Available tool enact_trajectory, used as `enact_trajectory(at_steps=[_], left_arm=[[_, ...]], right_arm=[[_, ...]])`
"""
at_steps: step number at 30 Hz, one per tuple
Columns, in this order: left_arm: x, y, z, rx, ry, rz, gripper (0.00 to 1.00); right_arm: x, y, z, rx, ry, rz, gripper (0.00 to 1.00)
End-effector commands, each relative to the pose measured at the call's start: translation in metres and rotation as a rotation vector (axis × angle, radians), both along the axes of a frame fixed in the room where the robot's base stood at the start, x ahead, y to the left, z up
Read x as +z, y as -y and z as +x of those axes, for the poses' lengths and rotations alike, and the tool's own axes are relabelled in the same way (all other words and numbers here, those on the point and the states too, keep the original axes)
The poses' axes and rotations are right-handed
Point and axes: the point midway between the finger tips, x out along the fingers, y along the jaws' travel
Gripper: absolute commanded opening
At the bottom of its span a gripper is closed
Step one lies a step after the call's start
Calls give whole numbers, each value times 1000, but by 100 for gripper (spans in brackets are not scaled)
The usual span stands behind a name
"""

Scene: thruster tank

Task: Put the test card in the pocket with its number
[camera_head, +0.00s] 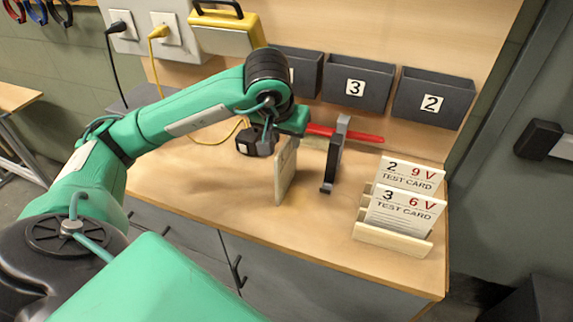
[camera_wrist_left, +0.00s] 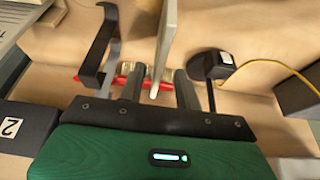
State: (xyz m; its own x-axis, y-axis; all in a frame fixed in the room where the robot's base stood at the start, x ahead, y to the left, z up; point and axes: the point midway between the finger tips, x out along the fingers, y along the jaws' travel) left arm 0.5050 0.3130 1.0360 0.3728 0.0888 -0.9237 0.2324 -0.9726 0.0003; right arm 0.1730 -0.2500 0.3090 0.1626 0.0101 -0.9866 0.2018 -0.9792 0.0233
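My left gripper (camera_head: 290,132) points down at the table, its fingers on either side of a pale upright slab (camera_head: 286,172). In the left wrist view the slab (camera_wrist_left: 167,40) is nearly edge-on between the two dark fingers (camera_wrist_left: 162,85), with a gap showing on each side. No number shows on it. Test card 2, marked 9 V (camera_head: 411,172), and test card 3, marked 6 V (camera_head: 403,210), stand in a wooden rack (camera_head: 392,241) at right. Pocket 3 (camera_head: 357,82) and pocket 2 (camera_head: 432,98) hang on the back panel. Another pocket (camera_head: 298,70) is partly hidden by my arm.
A grey bracket (camera_head: 334,160) stands just right of the slab, with a red bar (camera_head: 360,136) behind it. A black device (camera_head: 250,144) is close on the left, beside a yellow cord. The tabletop (camera_head: 235,190) in front is clear.

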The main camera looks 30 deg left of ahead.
Motion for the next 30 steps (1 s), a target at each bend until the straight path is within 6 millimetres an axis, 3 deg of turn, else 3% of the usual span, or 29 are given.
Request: enact_trajectory(at_steps=[4, 10, 18, 30], left_arm=[[-17, 1, 3, 1, -5, -1, 34], [-34, -1, 11, 1, -2, 0, 34], [-37, -1, 12, 0, 0, 1, 34], [-39, -1, 12, 0, 0, 0, 34]], right_arm=[[-2, 4, -13, 0, -17, -5, 0], [-3, 4, -15, 1, -17, -5, 0], [-3, 4, -6, 1, -9, -4, 0], [-6, 0, -12, 0, -11, 1, 0]])
